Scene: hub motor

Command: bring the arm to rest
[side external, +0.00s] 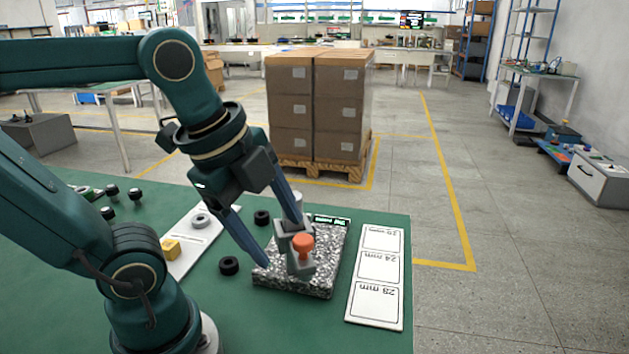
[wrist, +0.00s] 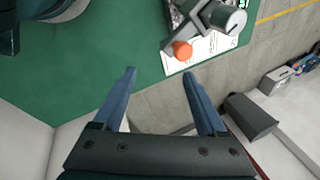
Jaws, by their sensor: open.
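My gripper (side external: 280,240) is open, its two blue fingers spread and pointing down above the green table. In the side view it overlaps a speckled stone plate (side external: 315,280) and a grey fixture (side external: 301,265) with an orange knob (side external: 303,243). In the wrist view nothing is between the fingertips (wrist: 160,73). There the orange knob (wrist: 182,50) and the grey fixture (wrist: 207,18) lie beyond the right finger, apart from it. The fingers partly hide the plate in the side view.
A white card marked in millimetres (side external: 376,277) lies right of the plate, near the edge of the green table (side external: 215,315). Black rings (side external: 229,265), a yellow block (side external: 170,249) and a grey ring (side external: 201,221) lie to the left. Stacked boxes (side external: 318,105) stand on the floor behind.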

